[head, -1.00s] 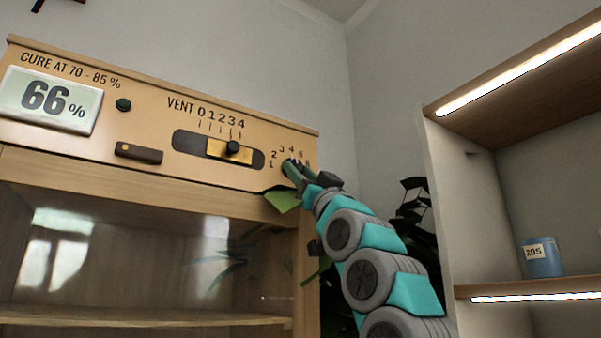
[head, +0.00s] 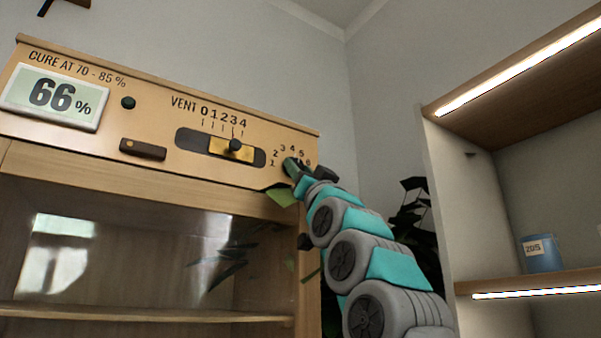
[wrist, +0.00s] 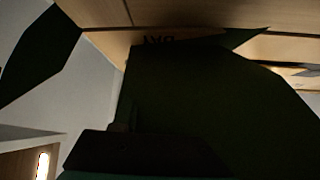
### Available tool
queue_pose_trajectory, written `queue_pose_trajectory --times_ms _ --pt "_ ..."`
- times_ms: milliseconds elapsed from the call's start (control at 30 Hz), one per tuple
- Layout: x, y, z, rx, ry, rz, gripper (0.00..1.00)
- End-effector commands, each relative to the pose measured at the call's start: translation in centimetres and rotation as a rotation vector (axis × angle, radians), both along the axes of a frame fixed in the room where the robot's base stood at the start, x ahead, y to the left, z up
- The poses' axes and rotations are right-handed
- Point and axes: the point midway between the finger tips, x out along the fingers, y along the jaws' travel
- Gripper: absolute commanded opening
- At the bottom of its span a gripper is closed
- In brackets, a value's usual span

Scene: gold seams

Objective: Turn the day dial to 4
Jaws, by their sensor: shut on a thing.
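The day dial (head: 287,162) is at the right end of the wooden cabinet's front panel, with numbers from 1 to 6 arched around it. My gripper (head: 293,167) is on the dial and shut on it. The gripper and my arm hide most of the dial, so I cannot tell which number it points to.
Left of the dial is the vent slider (head: 234,146), at about 3 to 4. The display (head: 54,97) reads 66%. A leafy plant (head: 408,222) stands behind my arm. A shelf at right holds a blue tin (head: 543,254) marked 205.

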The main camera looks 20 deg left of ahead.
Motion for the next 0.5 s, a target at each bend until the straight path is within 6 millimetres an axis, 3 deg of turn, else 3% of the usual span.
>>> queue_pose_trajectory --times_ms 367,400,500 --pt "-0.01 0.02 -0.09 0.003 0.003 0.000 0.00" --pt "0.00 0.02 -0.10 0.003 0.004 -0.001 0.45" --pt "0.00 0.02 -0.10 0.003 0.004 -0.001 0.56"
